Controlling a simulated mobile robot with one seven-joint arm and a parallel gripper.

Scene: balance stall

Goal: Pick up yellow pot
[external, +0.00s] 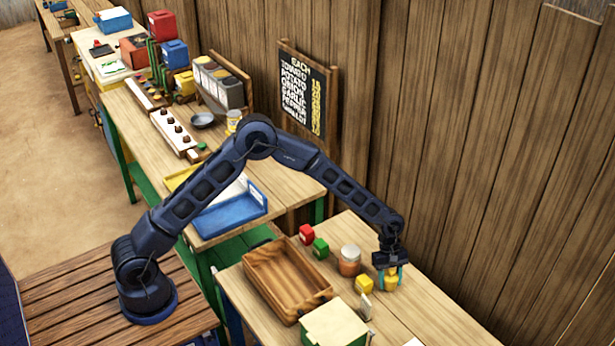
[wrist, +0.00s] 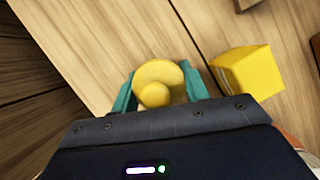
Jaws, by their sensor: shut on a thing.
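The yellow pot (external: 389,281) is near the right end of the front table, by the wooden wall. My gripper (external: 387,277) reaches down over it, and its teal fingers stand on either side of the pot. In the wrist view, the pot (wrist: 158,82) has a round yellow top with a knob and sits between the two fingers (wrist: 160,92). My gripper is shut on it. The pot's lower part is hidden by the gripper body in the wrist view. I cannot tell whether it touches the table.
A yellow cube (external: 364,285) stands close left of the pot; it also shows in the wrist view (wrist: 248,72). A jar (external: 349,261), red block (external: 306,234), green block (external: 320,248), wooden tray (external: 262,293) and box (external: 333,327) are nearby. Table right of the pot is clear.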

